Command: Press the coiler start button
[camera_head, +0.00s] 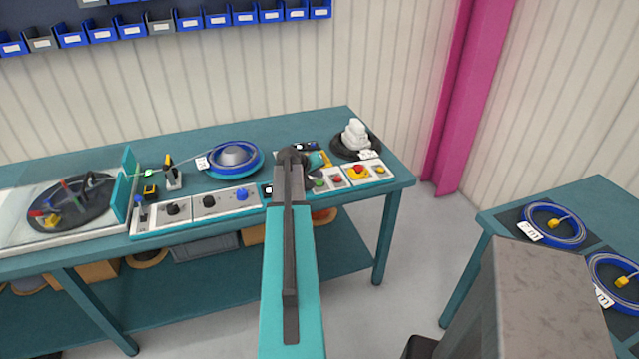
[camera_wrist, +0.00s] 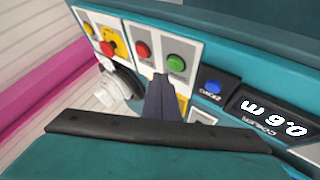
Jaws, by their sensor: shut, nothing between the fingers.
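A green button (camera_wrist: 176,62) sits on a light panel plate at the bench's front edge; it also shows in the head view (camera_head: 320,183). A red button (camera_wrist: 143,50) is on the plate beside it. Labels are too small to read, so I cannot confirm which is the coiler start. My gripper (camera_wrist: 161,78) is shut and empty. In the wrist view its dark fingertips appear just below the green and red buttons; I cannot tell whether they touch the panel. In the head view my arm hides the fingertips.
A red stop knob on yellow (camera_wrist: 107,47) and a blue button (camera_wrist: 212,87) beside a counter display (camera_wrist: 268,118) flank the buttons. A blue cable coil (camera_head: 236,158) and a black disc with a white stack (camera_head: 355,136) stand behind. A second table (camera_head: 510,210) is at right.

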